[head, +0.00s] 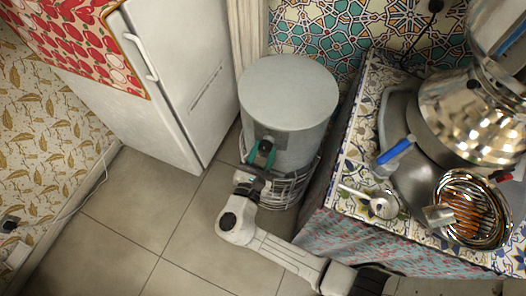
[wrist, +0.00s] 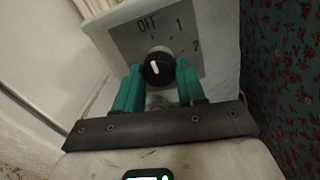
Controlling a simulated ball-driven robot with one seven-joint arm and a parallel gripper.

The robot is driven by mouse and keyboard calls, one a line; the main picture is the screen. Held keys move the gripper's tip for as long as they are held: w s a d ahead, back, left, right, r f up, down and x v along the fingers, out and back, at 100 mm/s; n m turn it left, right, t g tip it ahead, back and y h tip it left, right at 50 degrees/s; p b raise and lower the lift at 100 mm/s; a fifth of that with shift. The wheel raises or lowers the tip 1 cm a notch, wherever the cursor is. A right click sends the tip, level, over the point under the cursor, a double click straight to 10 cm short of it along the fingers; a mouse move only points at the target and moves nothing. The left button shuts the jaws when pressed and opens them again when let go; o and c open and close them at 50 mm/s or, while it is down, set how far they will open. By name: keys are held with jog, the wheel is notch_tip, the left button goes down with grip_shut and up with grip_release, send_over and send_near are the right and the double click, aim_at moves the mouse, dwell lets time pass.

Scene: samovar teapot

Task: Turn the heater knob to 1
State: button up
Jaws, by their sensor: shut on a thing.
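The heater (head: 290,95) is a grey cylinder with a round flat top, standing on the floor in the head view. Its front plate shows in the wrist view (wrist: 127,42) with the marks OFF, 1 and 2. The black heater knob (wrist: 165,73) has a white pointer, which points up and slightly left, toward OFF. My gripper (wrist: 158,78) has its two green fingers on either side of the knob and is shut on it. In the head view my gripper (head: 261,153) is at the heater's front and hides the knob.
A white fridge (head: 165,75) stands close on the left of the heater. A tiled counter (head: 346,205) with a samovar (head: 450,115), a ladle (head: 383,204) and a metal bowl (head: 503,225) is close on the right. The tiled floor (head: 125,210) in front is clear.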

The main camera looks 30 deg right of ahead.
jog(key=c, duration=0.3)
jog(key=shift+f+m+b, duration=0.15)
jog(key=shift+m+b, duration=0.15)
jog(key=shift+f+m+b, duration=0.1)
jog(key=shift+m+b, duration=0.7)
jog(key=shift+m, duration=0.2)
jog(key=shift+m+b, duration=0.95)
jog(key=shift+m, duration=0.25)
jog(key=shift+w+a+m+h+b, duration=0.1)
jog(key=shift+m+h+b, duration=0.2)
jog(key=shift+m+b, duration=1.4)
jog(key=shift+m, duration=0.4)
jog(key=o, duration=1)
jog(key=shift+r, duration=0.2)
